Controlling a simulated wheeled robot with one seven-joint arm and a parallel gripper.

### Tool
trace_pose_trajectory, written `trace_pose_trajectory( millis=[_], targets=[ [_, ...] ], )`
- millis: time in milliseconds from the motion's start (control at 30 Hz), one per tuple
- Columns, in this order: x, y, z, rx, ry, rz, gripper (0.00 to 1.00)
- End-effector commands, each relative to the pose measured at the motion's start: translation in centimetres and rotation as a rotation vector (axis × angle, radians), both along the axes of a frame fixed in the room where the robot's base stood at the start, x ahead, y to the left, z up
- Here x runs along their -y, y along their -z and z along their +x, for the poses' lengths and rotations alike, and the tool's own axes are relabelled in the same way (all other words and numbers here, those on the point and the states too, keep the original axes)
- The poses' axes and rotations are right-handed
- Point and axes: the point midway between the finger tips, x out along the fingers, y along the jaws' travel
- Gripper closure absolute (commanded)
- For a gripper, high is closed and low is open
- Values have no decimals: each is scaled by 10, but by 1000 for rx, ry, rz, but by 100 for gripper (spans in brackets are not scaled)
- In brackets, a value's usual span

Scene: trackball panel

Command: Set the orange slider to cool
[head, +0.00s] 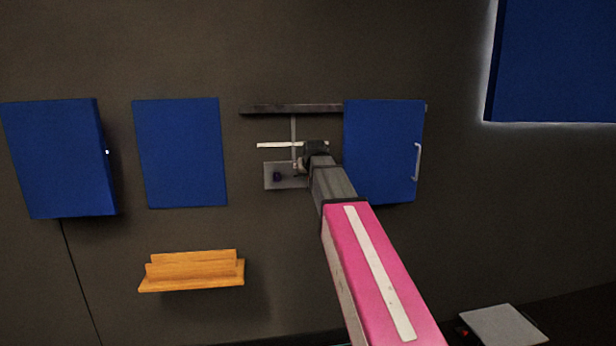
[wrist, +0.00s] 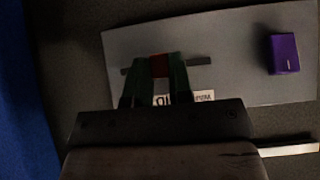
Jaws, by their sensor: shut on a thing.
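In the wrist view, the orange slider (wrist: 160,65) looks dark red-orange and sits near the middle of a dark horizontal slot (wrist: 199,61) in a grey panel (wrist: 235,35). My gripper (wrist: 155,72) has its two dark green fingers closed on either side of the slider. White labels with dark lettering (wrist: 205,97) are partly hidden by my gripper, and I cannot read them surely. In the head view, the panel (head: 269,184) is on the wall, with my gripper (head: 298,166) at its upper right; the slider is hidden there.
A purple block-like control (wrist: 284,53) is on the same panel, right of the slider. A blue door (head: 383,150) with a handle stands right of the panel, close to my arm. A dark rail (head: 275,109) runs above. A wooden shelf (head: 192,273) is lower left.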

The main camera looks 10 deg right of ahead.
Motion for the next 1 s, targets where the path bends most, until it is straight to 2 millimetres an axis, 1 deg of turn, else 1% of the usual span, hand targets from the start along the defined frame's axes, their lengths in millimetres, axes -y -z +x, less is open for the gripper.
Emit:
trace_pose_trajectory(
  millis=[300,600,633,700,1000],
  targets=[
    [35,0,0,0,2,1,100],
    [39,0,0,0,1,-3,100],
    [39,0,0,0,1,-3,73],
    [39,0,0,0,1,-3,53],
    [38,-1,-1,0,1,-1,53]
  ],
)
